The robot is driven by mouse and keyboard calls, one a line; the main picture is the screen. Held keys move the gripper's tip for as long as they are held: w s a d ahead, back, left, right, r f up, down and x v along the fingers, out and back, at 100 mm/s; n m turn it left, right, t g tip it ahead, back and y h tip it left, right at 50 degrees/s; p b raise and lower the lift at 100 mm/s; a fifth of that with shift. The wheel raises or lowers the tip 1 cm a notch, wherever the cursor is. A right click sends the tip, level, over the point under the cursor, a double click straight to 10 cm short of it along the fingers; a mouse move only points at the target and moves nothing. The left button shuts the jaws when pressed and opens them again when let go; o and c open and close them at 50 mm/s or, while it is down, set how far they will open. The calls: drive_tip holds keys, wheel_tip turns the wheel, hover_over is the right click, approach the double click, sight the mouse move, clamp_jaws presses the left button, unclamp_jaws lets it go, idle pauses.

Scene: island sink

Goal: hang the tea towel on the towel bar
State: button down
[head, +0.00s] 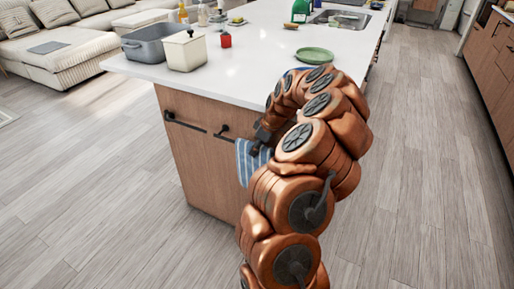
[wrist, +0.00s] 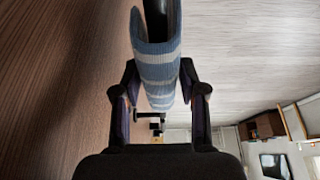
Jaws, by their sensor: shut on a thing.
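The tea towel (head: 246,163), blue with white stripes, hangs beside the wooden end panel of the island in the head view. My gripper (head: 262,143) is at its upper right, partly hidden by my arm. In the wrist view my gripper (wrist: 158,98) is shut on the towel (wrist: 157,72), with a finger at each side. The towel is folded into a curved shape, and a dark rod-like part (wrist: 164,10) shows inside its fold; I cannot tell if the towel rests on it. The dark towel bar (head: 190,124) runs along the end panel; its right part is hidden.
The white countertop (head: 255,80) overhangs just above my gripper. The floor around the island is clear.

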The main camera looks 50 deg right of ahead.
drive_tip(key=shift+f, duration=0.3)
drive_tip(key=c, duration=0.6)
unclamp_jaws()
drive_tip(key=shift+c, duration=0.2)
drive_tip(key=shift+r+p, duration=0.25)
drive_tip(key=shift+p, duration=0.15)
